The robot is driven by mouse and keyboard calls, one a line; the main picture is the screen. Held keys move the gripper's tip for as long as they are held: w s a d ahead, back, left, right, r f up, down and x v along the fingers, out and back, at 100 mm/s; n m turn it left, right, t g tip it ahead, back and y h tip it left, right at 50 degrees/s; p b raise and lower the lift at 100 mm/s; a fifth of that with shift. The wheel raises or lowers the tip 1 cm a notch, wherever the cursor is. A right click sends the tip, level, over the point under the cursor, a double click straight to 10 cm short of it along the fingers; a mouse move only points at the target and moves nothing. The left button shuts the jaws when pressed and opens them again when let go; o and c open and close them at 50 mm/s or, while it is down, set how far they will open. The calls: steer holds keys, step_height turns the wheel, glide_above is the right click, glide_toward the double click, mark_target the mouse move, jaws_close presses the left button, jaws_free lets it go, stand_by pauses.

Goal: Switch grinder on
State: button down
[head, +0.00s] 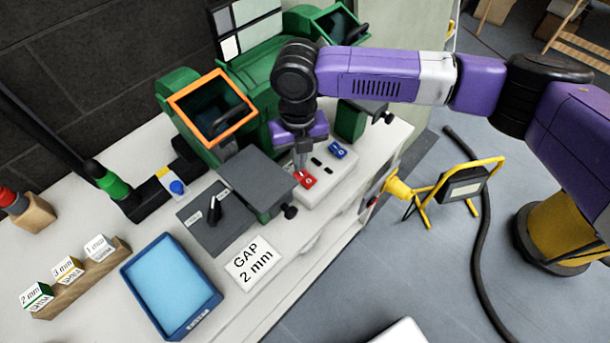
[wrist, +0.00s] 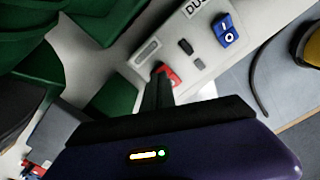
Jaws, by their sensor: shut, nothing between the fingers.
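The green bench grinder (head: 205,100) stands on the white bench, with an orange-framed shield at its left end. A white switch panel (head: 329,178) in front of it carries a red rocker switch (head: 305,180) and a blue rocker switch (head: 338,150). My gripper (head: 301,166) is shut and empty, pointing down at the red switch. In the wrist view the dark fingers (wrist: 157,92) partly cover the red switch (wrist: 172,74); I cannot tell whether they touch it. The blue switch (wrist: 224,30) shows I and O marks, beside a partly cut-off label.
A grey tool rest (head: 255,180) with a black knob is left of the panel. A blue tray (head: 170,285), a "GAP 2 mm" card (head: 253,263) and a wooden block rack (head: 80,280) lie further left. A yellow work lamp (head: 462,188) stands on the floor right.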

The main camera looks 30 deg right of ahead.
steer(key=shift+f+b, duration=0.7)
steer(key=shift+f, duration=0.5)
stand_by(0.8)
steer(key=shift+r+p, duration=2.85)
steer(key=shift+r, duration=0.7)
